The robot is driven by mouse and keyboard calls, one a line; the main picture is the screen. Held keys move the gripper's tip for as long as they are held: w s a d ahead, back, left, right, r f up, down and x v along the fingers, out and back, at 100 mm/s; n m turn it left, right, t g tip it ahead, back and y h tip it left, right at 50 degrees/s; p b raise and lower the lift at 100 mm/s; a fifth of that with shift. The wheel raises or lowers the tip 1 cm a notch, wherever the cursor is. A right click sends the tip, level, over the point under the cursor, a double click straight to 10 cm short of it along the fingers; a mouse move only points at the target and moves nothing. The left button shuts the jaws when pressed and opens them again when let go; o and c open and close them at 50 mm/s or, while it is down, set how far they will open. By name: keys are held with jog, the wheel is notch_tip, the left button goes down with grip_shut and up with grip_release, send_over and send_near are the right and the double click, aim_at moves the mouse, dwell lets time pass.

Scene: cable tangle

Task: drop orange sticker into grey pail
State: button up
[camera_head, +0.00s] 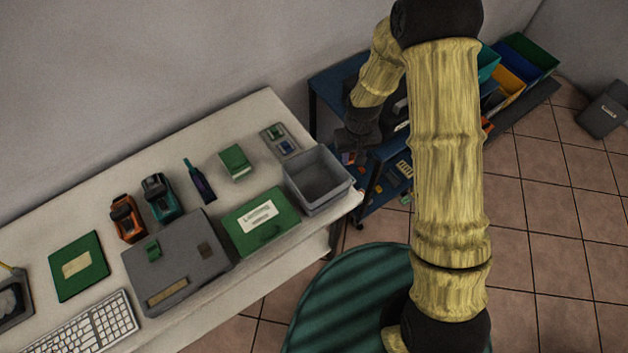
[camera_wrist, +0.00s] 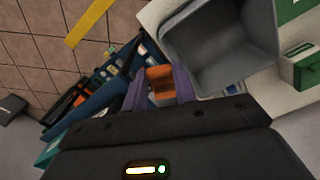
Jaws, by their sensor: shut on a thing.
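The orange sticker (camera_wrist: 160,76) sits between the purple fingers of my gripper (camera_wrist: 160,88) in the wrist view, and the fingers are shut on it. The grey pail (camera_head: 318,181) is an open, empty-looking square bin at the right end of the white desk. In the wrist view the pail (camera_wrist: 208,48) is large, just right of and above the fingers. In the head view my gripper (camera_head: 356,138) is to the right of and behind the pail, apart from it. The sticker cannot be made out in the head view.
A blue shelf unit (camera_head: 325,88) with coloured bins stands behind my arm. Tiled floor (camera_head: 555,220) lies open at right.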

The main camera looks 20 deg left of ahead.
jog(key=s+a+r+n, duration=0.2)
jog(key=s+a, duration=0.2)
jog(key=a, duration=0.3)
jog(key=shift+r, duration=0.4)
jog(key=shift+f, duration=0.1)
notch_tip(320, 180, down, 6)
jog(key=b, duration=0.4)
jog(key=o, duration=0.9)
jog(key=shift+s, duration=0.1)
jog(key=shift+r, duration=0.2)
